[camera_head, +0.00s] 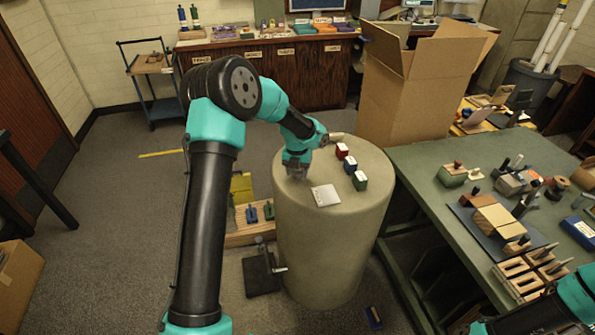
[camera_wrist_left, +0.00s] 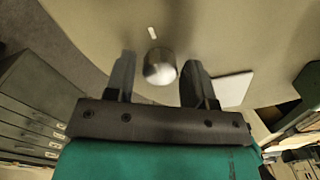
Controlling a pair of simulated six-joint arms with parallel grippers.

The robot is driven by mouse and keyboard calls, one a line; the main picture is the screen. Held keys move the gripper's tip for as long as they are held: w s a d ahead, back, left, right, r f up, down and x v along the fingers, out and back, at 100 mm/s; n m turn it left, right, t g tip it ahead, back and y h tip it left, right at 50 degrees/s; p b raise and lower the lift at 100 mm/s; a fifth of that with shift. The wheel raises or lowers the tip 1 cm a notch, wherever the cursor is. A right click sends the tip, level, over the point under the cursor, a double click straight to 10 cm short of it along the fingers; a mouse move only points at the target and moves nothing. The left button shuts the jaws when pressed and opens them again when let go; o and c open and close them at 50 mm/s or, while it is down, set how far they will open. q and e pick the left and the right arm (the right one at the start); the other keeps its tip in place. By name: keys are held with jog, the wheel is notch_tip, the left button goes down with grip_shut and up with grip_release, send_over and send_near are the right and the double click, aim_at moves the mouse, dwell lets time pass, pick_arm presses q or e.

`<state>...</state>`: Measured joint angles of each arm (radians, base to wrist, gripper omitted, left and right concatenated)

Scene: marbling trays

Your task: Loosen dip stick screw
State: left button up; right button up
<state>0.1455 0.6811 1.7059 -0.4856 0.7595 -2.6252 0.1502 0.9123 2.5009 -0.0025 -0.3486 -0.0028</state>
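My left gripper (camera_head: 297,173) points down over the top of the round beige pedestal (camera_head: 325,250), left of a white card (camera_head: 325,195). In the left wrist view the two dark fingers of the left gripper (camera_wrist_left: 160,80) stand apart. A rounded, shiny metallic knob (camera_wrist_left: 160,67) shows between them, with a gap on each side; I cannot tell whether it is the dip stick screw. In the head view this knob is hidden by the gripper. Part of my right arm enters at the bottom right, and its fingertips are out of frame.
Red (camera_head: 342,151), white-topped (camera_head: 350,164) and green (camera_head: 360,181) blocks stand on the pedestal. A large cardboard box (camera_head: 410,105) is behind it. A green worktable (camera_head: 425,170) with many tools stands at right. A black-based stand (camera_head: 262,275) is on the floor.

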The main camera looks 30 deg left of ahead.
pick_arm(q)
jog(key=c, duration=0.7)
